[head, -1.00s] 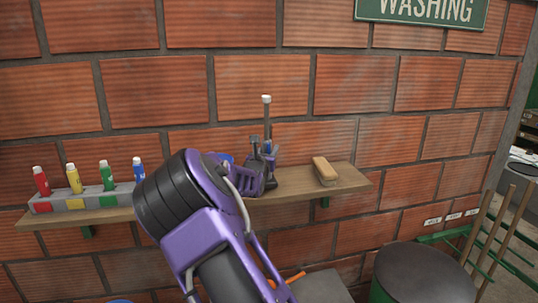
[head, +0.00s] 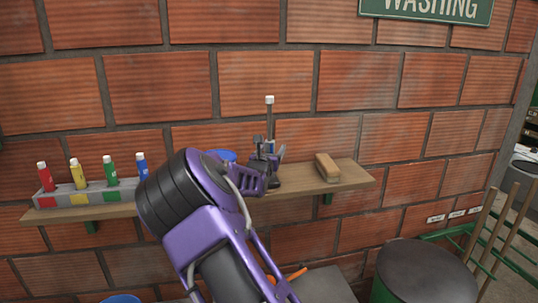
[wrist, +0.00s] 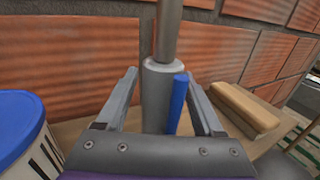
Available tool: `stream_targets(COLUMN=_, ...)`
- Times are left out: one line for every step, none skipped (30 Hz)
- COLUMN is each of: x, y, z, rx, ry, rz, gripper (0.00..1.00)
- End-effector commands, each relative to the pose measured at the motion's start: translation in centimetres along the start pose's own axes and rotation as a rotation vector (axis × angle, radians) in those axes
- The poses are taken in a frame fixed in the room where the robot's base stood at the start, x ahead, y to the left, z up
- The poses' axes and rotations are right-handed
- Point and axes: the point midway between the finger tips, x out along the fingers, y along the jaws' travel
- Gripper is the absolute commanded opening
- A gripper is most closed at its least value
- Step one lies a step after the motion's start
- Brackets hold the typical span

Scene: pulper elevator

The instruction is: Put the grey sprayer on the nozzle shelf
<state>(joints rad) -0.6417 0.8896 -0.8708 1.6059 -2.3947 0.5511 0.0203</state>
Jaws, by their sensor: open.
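The grey sprayer, a slim upright grey lance with a pale top (head: 269,112), stands at the wooden nozzle shelf (head: 350,181). In the wrist view its grey body (wrist: 155,100) rises between my fingers, with a blue lever (wrist: 178,103) on its right side. My gripper (head: 268,152) is open around the sprayer, with a finger on each side and visible gaps. In the wrist view my gripper (wrist: 166,95) hides the sprayer's foot, so its contact with the shelf cannot be seen.
A brown wooden block-like brush (head: 327,168) lies right of the sprayer. A blue-lidded white tub (wrist: 18,130) stands close on the left. A grey rack (head: 75,195) with several coloured nozzles sits at the shelf's left. The brick wall is close behind.

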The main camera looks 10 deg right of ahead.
Motion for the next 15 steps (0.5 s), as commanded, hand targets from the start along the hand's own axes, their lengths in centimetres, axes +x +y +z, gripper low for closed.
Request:
stream_targets(x=-0.6, y=0.1, z=-0.1, rx=0.002, ry=0.002, rz=0.001, gripper=0.69)
stream_targets(x=-0.9, y=0.1, z=-0.1, rx=0.002, ry=0.003, rz=0.0, gripper=0.69)
stream_targets(x=-1.5, y=0.1, z=0.0, rx=0.004, ry=0.002, rz=0.001, gripper=0.69)
stream_targets(x=-2.0, y=0.1, z=0.0, rx=0.004, ry=0.002, rz=0.002, gripper=0.69)
stream_targets(x=-2.6, y=0.1, z=-0.1, rx=0.004, ry=0.004, rz=0.002, gripper=0.69)
stream_targets(x=-3.4, y=0.1, z=-0.1, rx=0.003, ry=0.003, rz=0.003, gripper=0.69)
stream_targets(x=-4.1, y=0.2, z=-0.1, rx=0.004, ry=0.004, rz=0.003, gripper=0.69)
stream_targets(x=-4.7, y=0.1, z=0.0, rx=0.005, ry=0.003, rz=0.002, gripper=0.69)
stream_targets(x=-5.6, y=0.1, z=-0.1, rx=0.004, ry=0.004, rz=0.003, gripper=0.69)
stream_targets(x=-6.3, y=0.1, z=-0.1, rx=0.004, ry=0.004, rz=0.003, gripper=0.69)
stream_targets(x=-6.9, y=0.1, z=0.0, rx=0.004, ry=0.003, rz=0.002, gripper=0.69)
stream_targets(x=-7.8, y=0.1, z=0.0, rx=0.005, ry=0.003, rz=0.003, gripper=0.69)
stream_targets(x=-8.3, y=0.1, z=0.0, rx=0.004, ry=0.003, rz=0.002, gripper=0.69)
stream_targets(x=-8.9, y=0.1, z=0.0, rx=0.003, ry=0.003, rz=0.003, gripper=0.69)
stream_targets(x=-9.6, y=0.1, z=-0.1, rx=0.002, ry=0.003, rz=0.003, gripper=0.69)
